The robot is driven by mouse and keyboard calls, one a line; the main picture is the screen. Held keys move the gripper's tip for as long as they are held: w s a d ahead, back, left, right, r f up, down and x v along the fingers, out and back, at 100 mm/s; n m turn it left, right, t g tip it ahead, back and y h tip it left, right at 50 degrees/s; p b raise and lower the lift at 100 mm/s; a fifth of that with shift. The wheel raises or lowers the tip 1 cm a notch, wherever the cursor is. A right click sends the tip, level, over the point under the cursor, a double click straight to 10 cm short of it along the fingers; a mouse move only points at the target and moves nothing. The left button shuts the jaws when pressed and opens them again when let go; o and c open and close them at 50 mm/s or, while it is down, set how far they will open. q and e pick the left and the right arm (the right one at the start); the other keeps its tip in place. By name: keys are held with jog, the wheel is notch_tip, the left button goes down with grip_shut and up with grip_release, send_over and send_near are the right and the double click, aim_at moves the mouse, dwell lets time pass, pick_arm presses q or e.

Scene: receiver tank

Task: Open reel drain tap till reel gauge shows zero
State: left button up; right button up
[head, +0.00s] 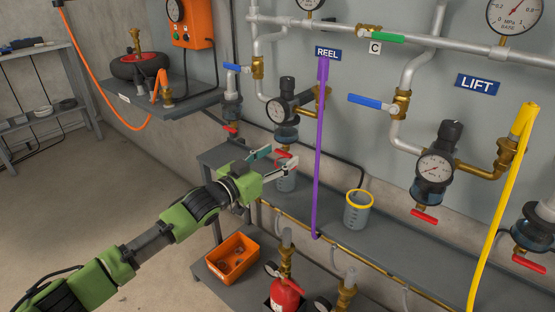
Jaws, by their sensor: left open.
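The REEL sign (328,53) hangs on the grey panel, right of a black regulator whose round reel gauge (280,114) faces me. The gauge needle is too small to read. Under the regulator's blue bowl (287,133) is the reel drain tap, its red handle (284,153) partly behind my gripper. My left gripper (281,161) is open, its fingers pointing right, just below and beside the red handle in the picture. I cannot tell whether it touches the handle. A clear cup (287,183) stands below, partly hidden by the fingers. My right gripper is not in view.
A purple hose (320,150) hangs close to the right of my gripper. A yellow-rimmed cup (358,210) stands on the grey shelf. The LIFT regulator (436,165) with its own red tap (424,217) is farther right.

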pick_arm(q)
jog(key=shift+w, duration=0.1)
jog(key=c, duration=1.1)
jog(key=shift+r+m+p, duration=0.15)
jog(key=shift+m+p, duration=0.65)
jog(key=shift+p, duration=0.1)
jog(key=shift+f+m, duration=0.3)
jog(key=shift+m, duration=0.3)
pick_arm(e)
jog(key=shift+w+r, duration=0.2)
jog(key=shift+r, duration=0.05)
pick_arm(q)
jog(key=o, duration=1.1)
